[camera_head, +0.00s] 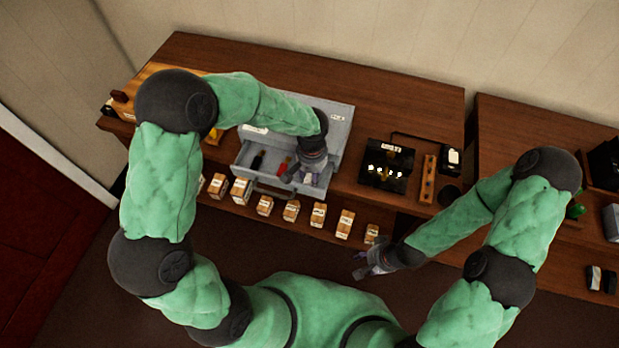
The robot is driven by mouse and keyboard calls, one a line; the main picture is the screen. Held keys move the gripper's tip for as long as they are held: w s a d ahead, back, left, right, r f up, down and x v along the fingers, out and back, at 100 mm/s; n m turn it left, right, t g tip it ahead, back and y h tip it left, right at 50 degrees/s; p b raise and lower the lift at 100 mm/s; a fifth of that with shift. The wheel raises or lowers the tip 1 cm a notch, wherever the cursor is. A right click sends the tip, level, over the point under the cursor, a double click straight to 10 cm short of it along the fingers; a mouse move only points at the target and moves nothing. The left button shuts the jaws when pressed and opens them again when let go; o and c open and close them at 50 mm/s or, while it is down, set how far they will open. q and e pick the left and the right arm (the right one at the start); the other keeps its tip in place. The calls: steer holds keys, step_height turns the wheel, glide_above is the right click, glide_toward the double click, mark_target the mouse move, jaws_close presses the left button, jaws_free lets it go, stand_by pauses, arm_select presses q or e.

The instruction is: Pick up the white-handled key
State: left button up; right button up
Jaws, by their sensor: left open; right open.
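An open grey drawer (244,178) holds a black-handled item (257,160) and a red-handled item (283,167). My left gripper (300,178) is open and low over the right part of this drawer, just right of the red-handled item. A small pale shape shows at its fingertips; I cannot tell whether it is the white-handled key or part of the gripper. The gripper hides that part of the drawer. My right gripper (364,268) is open and empty, in front of the table and away from the drawer.
The grey cabinet (340,125) stands on a brown wooden table (290,75). Several small labelled boxes (291,210) line a shelf below the drawer. A black box (386,165) and a wooden strip (428,180) lie to the right. The table's back is clear.

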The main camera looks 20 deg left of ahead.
arm_select(q)
steer(key=shift+f, duration=0.1)
steer(key=c, duration=0.9)
steer(key=shift+c, duration=0.2)
